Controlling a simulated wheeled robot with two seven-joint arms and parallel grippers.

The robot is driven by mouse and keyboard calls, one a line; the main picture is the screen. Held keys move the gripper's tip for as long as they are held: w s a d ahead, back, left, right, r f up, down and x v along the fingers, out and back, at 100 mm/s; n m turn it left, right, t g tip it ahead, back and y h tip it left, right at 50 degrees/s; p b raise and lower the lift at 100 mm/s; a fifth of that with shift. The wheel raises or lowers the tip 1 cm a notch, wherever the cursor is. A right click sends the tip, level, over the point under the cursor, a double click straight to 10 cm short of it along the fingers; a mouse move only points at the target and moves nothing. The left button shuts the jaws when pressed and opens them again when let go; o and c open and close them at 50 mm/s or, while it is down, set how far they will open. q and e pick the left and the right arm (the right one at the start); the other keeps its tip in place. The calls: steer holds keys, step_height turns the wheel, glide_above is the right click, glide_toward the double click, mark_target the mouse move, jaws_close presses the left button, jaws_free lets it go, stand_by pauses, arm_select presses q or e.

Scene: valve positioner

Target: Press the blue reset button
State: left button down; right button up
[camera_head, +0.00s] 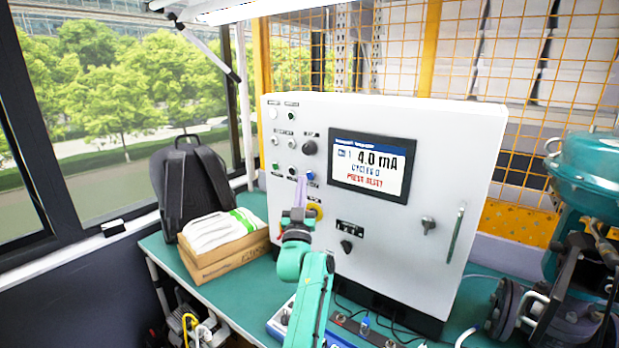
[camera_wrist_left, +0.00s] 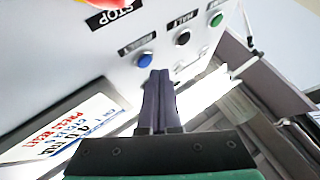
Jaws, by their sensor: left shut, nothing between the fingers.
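The blue reset button (camera_head: 310,175) is on the white control panel (camera_head: 460,150), left of and below the screen. It also shows in the left wrist view (camera_wrist_left: 145,60), clear of the fingers, beside a label. My left gripper (camera_head: 300,184) is in front of the panel, just left of the button. In the left wrist view its fingers (camera_wrist_left: 161,76) are together and empty, with the tips close to the blue button. I cannot tell how far the tips are from the panel face. My right gripper is not in view.
A black button (camera_wrist_left: 182,38) and a green button (camera_wrist_left: 216,20) sit beside the blue one. A yellow-ringed stop button (camera_head: 317,211) is below it. The screen (camera_head: 372,165) reads 4.0 mA and a press reset message.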

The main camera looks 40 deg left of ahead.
arm_select(q)
steer(key=shift+w, duration=0.1)
stand_by(0.4)
steer(key=shift+w, duration=0.35)
steer(key=shift+w+b, duration=0.3)
steer(key=shift+b, duration=0.2)
stand_by(0.3)
steer(key=shift+r, duration=0.1)
steer(key=shift+s+p, duration=0.55)
steer(key=shift+s, duration=0.25)
